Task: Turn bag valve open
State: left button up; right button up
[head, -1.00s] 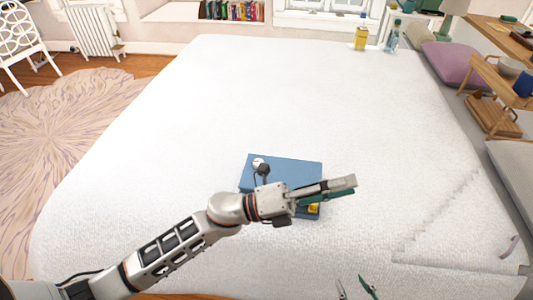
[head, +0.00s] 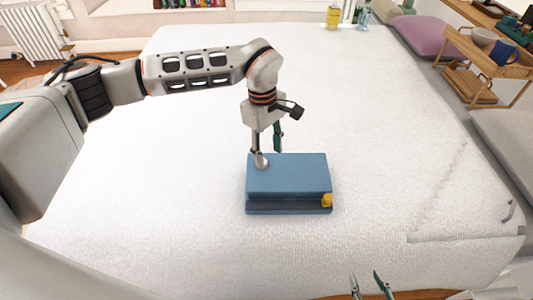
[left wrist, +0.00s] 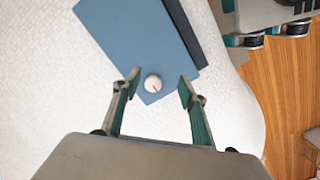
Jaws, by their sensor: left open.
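A blue box (head: 288,175) lies on the white bed, with a round white knob (head: 262,163) on its top at the back left corner. The knob also shows in the left wrist view (left wrist: 152,83), bearing a small red mark. A yellow part (head: 327,200) sits at the box's front right. My left gripper (head: 268,153) points down over the knob, open, with the knob seen between its two fingers in the left wrist view; I cannot tell whether they touch it. My right gripper (head: 364,274) is open and empty at the bottom edge, in front of the box.
The white bed (head: 400,130) is broad and clear around the box. Yellow and clear bottles (head: 333,17) stand beyond its far edge. A purple pillow (head: 425,36) and a wooden shelf (head: 490,60) are at the right.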

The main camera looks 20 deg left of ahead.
pick_arm(q)
jog(key=w+a, duration=0.1)
jog(key=w+a+r+y, duration=0.1)
jog(key=shift+a+r+t, duration=0.1)
jog(key=shift+a+t, duration=0.2)
jog(key=shift+a, duration=0.05)
jog(key=shift+w+f, duration=0.1)
jog(key=shift+f, duration=3.7)
jog(key=c, duration=1.1)
